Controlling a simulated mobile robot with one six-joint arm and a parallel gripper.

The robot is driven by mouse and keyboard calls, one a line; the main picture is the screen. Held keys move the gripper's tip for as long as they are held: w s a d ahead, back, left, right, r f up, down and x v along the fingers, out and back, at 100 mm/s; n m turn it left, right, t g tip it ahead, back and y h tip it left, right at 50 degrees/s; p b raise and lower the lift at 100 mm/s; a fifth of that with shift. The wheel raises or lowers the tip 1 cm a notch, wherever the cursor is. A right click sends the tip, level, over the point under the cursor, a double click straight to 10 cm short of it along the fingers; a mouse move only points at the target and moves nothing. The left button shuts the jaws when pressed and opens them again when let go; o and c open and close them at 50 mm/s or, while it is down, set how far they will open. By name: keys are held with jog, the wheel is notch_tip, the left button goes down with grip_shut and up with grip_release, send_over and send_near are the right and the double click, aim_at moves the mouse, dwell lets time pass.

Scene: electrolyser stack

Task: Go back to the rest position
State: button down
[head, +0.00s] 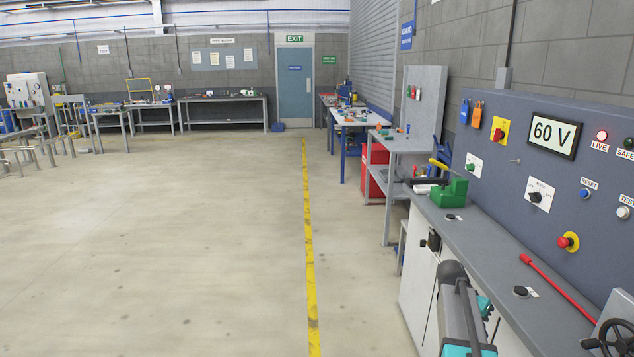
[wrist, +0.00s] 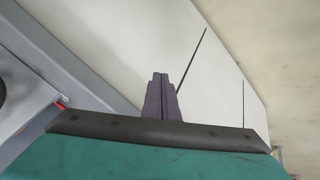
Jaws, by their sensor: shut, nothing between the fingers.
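My gripper (wrist: 161,94) shows in the wrist view with its two dark fingers together, shut and empty. Behind the fingers in that view is a pale cabinet front with thin dark gaps. In the head view my arm (head: 459,308), grey and teal, rises at the bottom, in front of the white cabinet (head: 420,262) under the bench. The gripper's fingers cannot be made out in the head view.
The grey bench (head: 475,238) runs along the right with a green device (head: 450,192), a red bar (head: 560,287) and a handwheel (head: 612,340). Floor (head: 180,240) left of the yellow line (head: 308,250) is clear.

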jog(key=s+a+f+n+g+y, duration=0.15)
jog(key=s+a+f, duration=0.25)
jog(key=a+f, duration=0.4)
jog(key=s+a+f+n, duration=0.2)
jog(key=s+a+f, duration=0.3)
jog(key=f, duration=0.4)
jog(key=s+a+f+n+g+y, duration=0.1)
jog(key=s+a+f, duration=0.3)
jog(key=a+f, duration=0.4)
jog(key=s+a+f+n+g+y, duration=0.1)
jog(key=s+a+f, duration=0.3)
jog(key=s, duration=0.4)
jog(key=s+a+f+n+y, duration=0.1)
jog(key=s+a+f+n, duration=0.2)
jog(key=s, duration=0.5)
jog(key=s+a+f+n+g+y, duration=0.1)
jog(key=s+a+f+n+y, duration=0.1)
jog(key=s+a+f, duration=0.3)
jog(key=shift+s+a+f+g+b, duration=0.35)
jog(key=shift+s+a, duration=0.95)
jog(key=shift+s, duration=0.65)
